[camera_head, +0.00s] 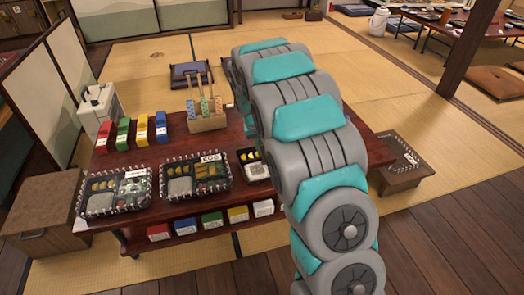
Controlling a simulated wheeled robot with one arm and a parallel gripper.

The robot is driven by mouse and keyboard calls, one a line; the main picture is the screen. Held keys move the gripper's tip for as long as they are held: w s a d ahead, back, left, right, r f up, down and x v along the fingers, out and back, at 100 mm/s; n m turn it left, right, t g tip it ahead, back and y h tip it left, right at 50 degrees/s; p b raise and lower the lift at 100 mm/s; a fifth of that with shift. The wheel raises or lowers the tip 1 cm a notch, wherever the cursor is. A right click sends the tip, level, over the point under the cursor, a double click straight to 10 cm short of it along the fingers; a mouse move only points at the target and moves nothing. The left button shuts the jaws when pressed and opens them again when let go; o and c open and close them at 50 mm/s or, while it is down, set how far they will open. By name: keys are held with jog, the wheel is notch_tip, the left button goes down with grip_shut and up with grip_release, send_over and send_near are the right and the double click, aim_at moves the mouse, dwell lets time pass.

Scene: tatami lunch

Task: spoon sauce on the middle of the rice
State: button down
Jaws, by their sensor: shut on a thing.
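My gripper is out of sight; my grey and teal arm reaches over the right part of the dark red table (225,135) and covers what lies behind it. No spoon or sauce shows. Two black lunch trays with striped rims stand at the table's front, a left one (115,211) and a middle one (198,196). Each has a pale grey-white patch at its front left that may be rice; it is too small to be sure. A smaller black box (256,182) with yellow pieces and something pale stands right of them, beside my arm and perhaps partly hidden.
Red, yellow, green and blue holders (142,131) stand at the table's back left. A wooden block (208,123) holds upright utensils. Coloured boxes (212,223) sit on the lower shelf. A wooden box (45,210) stands left and a low stand (401,175) right.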

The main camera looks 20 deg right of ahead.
jog(key=shift+w+d+p+v, duration=0.1)
jog(key=shift+d+p+v, duration=0.05)
jog(key=shift+v, duration=0.7)
jog(key=shift+w+d+p+v, duration=0.15)
jog(key=shift+p+v, duration=0.05)
jog(key=shift+v, duration=0.65)
jog(key=shift+w+d+p+v, duration=0.1)
jog(key=shift+d+p+v, duration=0.05)
jog(key=shift+v, duration=0.7)
jog(key=shift+s+r, duration=0.1)
jog(key=shift+r, duration=0.45)
